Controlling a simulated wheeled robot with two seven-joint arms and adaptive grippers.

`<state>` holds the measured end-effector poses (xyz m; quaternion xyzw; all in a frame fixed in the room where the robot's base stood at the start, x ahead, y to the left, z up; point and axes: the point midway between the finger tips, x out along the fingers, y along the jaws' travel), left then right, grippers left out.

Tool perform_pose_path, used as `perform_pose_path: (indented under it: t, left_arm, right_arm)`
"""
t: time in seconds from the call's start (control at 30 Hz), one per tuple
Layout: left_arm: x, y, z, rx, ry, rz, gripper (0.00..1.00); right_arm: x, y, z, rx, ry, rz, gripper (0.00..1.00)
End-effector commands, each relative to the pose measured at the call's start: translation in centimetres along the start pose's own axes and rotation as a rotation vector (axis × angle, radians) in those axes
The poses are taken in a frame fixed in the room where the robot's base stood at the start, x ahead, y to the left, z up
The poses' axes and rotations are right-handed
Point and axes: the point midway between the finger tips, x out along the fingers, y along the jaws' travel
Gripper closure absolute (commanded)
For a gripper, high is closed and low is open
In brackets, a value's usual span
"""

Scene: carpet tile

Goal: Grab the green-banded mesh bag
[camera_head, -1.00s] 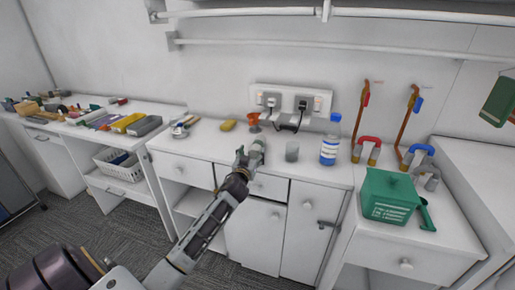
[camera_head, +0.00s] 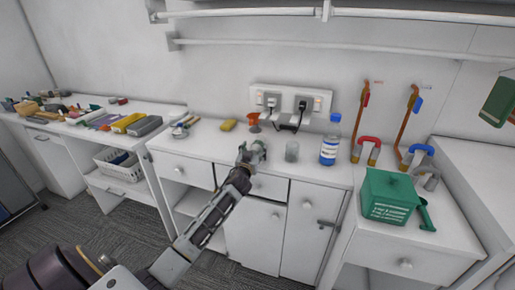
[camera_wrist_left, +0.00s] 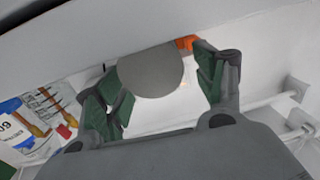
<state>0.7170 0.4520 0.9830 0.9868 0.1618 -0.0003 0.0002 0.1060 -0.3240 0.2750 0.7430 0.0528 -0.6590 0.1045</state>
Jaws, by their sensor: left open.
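I cannot make out a green-banded mesh bag in either view. My left gripper (camera_head: 252,153) is open above the front of the middle white counter in the head view. In the left wrist view my left gripper (camera_wrist_left: 160,78) has its green-padded fingers spread, with a grey rounded shape between them in the picture. My right gripper is not in view.
An orange cup (camera_head: 254,122) and yellow sponge (camera_head: 228,125) stand behind the gripper. A green box (camera_head: 388,197) sits on the right counter. Wall sockets (camera_head: 290,102) with plugs are behind.

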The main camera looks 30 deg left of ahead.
Motion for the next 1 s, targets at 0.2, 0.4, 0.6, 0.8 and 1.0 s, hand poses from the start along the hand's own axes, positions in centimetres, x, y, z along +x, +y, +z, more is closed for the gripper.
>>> perform_pose_path:
  t: [0.2, 0.4, 0.6, 0.8, 1.0]
  left_arm:
    - [1.8, 0.2, -0.2, 0.001, 0.001, -0.001, 0.3]
    - [3.2, 0.2, -0.1, 0.001, 0.0, 0.001, 0.3]
    - [3.7, 0.2, -0.1, 0.0, 0.0, 0.001, 0.3]
    - [3.7, 0.2, -0.1, 0.001, 0.0, 0.001, 0.3]
    - [3.7, 0.2, -0.1, 0.001, 0.0, 0.001, 0.3]
  right_arm:
    - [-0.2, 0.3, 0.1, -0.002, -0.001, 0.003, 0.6]
    - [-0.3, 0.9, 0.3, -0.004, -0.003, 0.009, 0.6]
    - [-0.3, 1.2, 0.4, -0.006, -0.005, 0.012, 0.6]
    - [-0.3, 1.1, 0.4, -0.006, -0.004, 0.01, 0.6]
    - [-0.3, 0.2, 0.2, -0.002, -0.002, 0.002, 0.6]
